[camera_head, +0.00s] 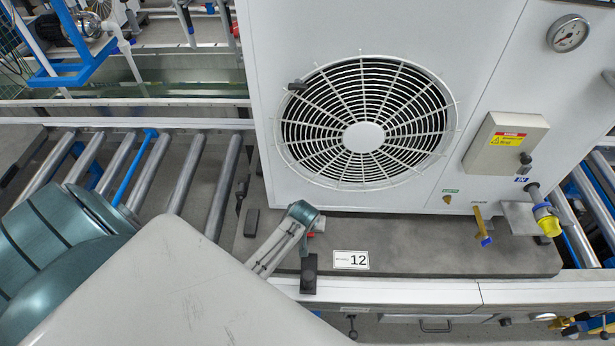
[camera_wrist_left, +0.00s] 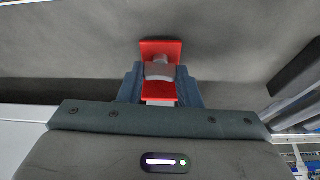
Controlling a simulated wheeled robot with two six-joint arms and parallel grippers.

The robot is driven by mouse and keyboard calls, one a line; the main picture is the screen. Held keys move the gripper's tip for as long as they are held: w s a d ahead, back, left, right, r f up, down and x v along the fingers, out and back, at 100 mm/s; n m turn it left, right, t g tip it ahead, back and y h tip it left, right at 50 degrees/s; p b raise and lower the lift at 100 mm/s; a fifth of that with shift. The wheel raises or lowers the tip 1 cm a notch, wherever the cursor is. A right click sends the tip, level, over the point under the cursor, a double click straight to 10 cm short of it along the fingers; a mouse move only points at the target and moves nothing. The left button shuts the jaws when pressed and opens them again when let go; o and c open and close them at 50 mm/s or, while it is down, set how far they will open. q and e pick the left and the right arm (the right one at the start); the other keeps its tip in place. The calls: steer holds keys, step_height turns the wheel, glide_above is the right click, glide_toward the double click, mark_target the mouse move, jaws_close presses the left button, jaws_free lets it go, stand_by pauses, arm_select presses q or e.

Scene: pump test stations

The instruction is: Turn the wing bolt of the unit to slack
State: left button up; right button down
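The unit (camera_head: 470,60) is a white cabinet with a round fan grille, standing on a grey slab. A small red part, which I take for the wing bolt (camera_head: 318,225), shows at the unit's lower left front edge, mostly hidden by my left gripper (camera_head: 311,222). In the left wrist view the wing bolt (camera_wrist_left: 160,93) is red with a grey barrel. The two blue-grey fingers of my left gripper (camera_wrist_left: 160,88) lie against both sides of its near red part, with no clear gap. My right gripper is not in view.
A yellow-handled valve (camera_head: 482,226), a yellow-capped pipe (camera_head: 546,219) and a switch box (camera_head: 505,143) are to the right. Metal rollers (camera_head: 190,175) lie at left. A gauge (camera_head: 568,33) is at upper right.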

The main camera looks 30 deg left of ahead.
arm_select(q)
steer(key=o, duration=0.4)
steer(key=shift+o, duration=0.2)
steer(key=b+v, duration=0.1)
steer(key=v, duration=0.9)
steer(key=shift+r, duration=0.4)
steer(key=shift+s+f, duration=0.1)
steer(key=shift+s, duration=0.05)
